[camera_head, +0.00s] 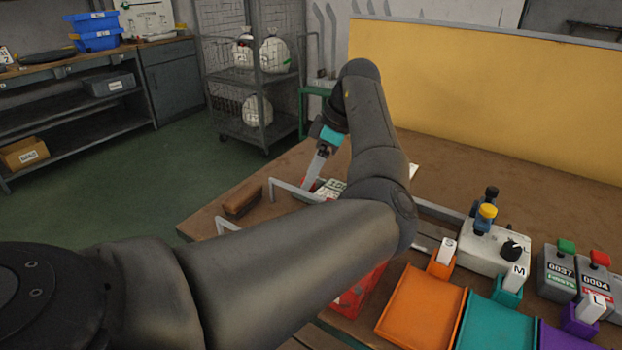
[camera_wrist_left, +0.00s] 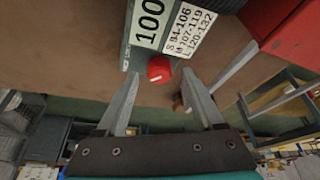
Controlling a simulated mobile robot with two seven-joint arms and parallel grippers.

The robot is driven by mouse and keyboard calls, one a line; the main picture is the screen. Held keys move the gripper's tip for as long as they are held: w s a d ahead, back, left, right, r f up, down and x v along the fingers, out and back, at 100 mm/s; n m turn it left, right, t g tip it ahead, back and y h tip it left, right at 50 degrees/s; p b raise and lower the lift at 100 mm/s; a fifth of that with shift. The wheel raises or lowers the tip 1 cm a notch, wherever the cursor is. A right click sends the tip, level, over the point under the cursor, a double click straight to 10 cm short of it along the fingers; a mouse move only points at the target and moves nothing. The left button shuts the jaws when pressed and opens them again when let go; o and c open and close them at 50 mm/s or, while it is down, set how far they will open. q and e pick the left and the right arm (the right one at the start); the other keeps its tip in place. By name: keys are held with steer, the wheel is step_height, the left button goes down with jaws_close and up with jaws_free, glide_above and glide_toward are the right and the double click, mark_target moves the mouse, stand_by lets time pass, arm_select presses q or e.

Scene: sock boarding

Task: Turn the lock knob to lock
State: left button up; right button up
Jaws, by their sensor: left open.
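A red knob (camera_wrist_left: 159,68) sits on the end of a grey body (camera_wrist_left: 135,55) with a "100" readout and a white S/M/L range label (camera_wrist_left: 188,33). My left gripper (camera_wrist_left: 160,78) is open, with one finger on each side of the knob in the wrist view. Whether the fingers touch the knob I cannot tell. In the head view my left gripper (camera_head: 312,178) points down at the table beside the readout (camera_head: 335,187), and my own arm hides most of that device. My right gripper is not in view.
A brown block (camera_head: 242,199) and grey bars stand near the table's left edge. A red part (camera_head: 358,292) shows below my arm. To the right are an orange tray (camera_head: 422,308), a teal tray (camera_head: 495,327), a white box with a black dial (camera_head: 511,250), and grey counters (camera_head: 557,272).

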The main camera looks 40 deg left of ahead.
arm_select(q)
steer(key=shift+a+f, duration=0.1)
steer(key=shift+f, duration=0.2)
jaws_close()
stand_by(0.5)
